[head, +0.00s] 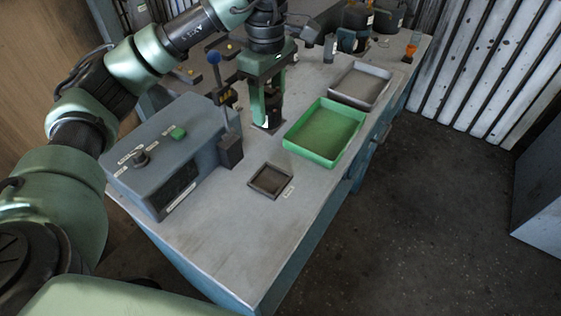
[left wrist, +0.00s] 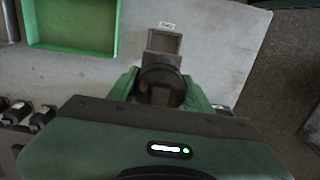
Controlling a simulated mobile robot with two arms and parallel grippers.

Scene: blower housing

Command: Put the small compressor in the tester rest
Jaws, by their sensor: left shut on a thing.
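My left gripper (head: 268,124) is shut on the small compressor (head: 274,106), a dark piece partly hidden by the green fingers. In the left wrist view the compressor (left wrist: 161,86) shows as a dark round body between the two fingers. It appears held above the bench. A small dark square tray with a raised rim (head: 270,181), which looks like the tester rest, lies on the bench in front of the gripper, a label beside it. In the left wrist view this tray (left wrist: 164,41) shows just beyond the compressor, partly covered. My right gripper is not in view.
A grey tester box (head: 180,150) with a knob and green button stands left of the square tray. A green tray (head: 326,132) and a grey tray (head: 360,85) lie to the right. The bench's near end (head: 235,235) is clear.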

